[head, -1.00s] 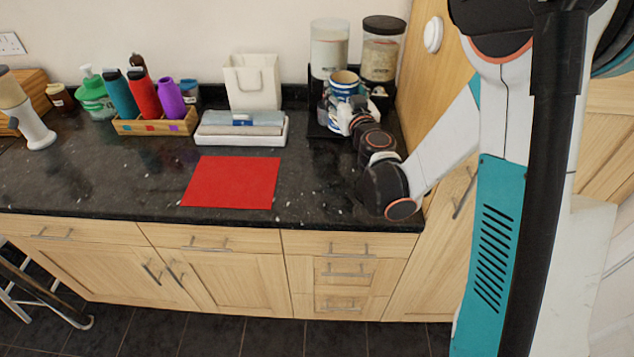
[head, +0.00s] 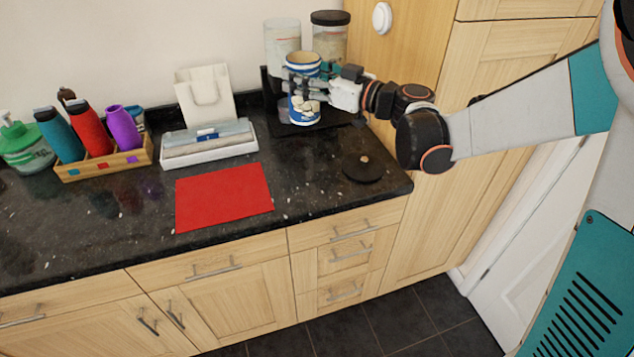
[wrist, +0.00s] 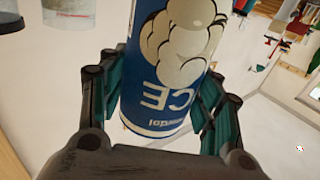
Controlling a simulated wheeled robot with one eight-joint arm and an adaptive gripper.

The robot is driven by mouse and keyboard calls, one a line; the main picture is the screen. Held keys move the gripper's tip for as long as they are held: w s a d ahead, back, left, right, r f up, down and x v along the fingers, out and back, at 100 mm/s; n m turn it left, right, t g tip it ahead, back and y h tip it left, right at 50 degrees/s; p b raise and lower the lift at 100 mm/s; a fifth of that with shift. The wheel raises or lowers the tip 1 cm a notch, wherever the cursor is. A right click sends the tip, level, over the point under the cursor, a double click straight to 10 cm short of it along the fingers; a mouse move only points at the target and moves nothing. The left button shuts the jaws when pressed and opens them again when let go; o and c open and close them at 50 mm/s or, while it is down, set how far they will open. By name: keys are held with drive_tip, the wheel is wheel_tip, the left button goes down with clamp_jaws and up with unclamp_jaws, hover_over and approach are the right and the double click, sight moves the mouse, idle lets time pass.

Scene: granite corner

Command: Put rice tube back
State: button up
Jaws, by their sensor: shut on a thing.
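The rice tube (head: 305,110) is a blue and white can with a tan rim, upright in front of the black corner stand (head: 271,92). My gripper (head: 305,88) is shut around its middle from the right. In the wrist view the tube (wrist: 170,70) stands between both fingers, its lettering upside down. I cannot tell whether its base touches the surface below. Two clear jars, one pale (head: 283,45) and one with a dark lid (head: 330,38), stand on top of the stand, behind the tube. The stand's lower part is partly hidden by tube and gripper.
A black round lid with a knob (head: 363,168) lies on the counter at right. A red mat (head: 224,198), a white tray (head: 254,141), a paper bag (head: 206,95) and a bottle caddy (head: 104,160) are to the left. A wooden cabinet (head: 405,50) borders the right.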

wheel_tip(320, 180, down, 20)
drive_tip(key=b, duration=0.7)
drive_tip(key=shift+b, duration=0.35)
drive_tip(key=shift+s, duration=0.1)
drive_tip(key=o, duration=1.4)
drive_tip(key=shift+f, duration=0.1)
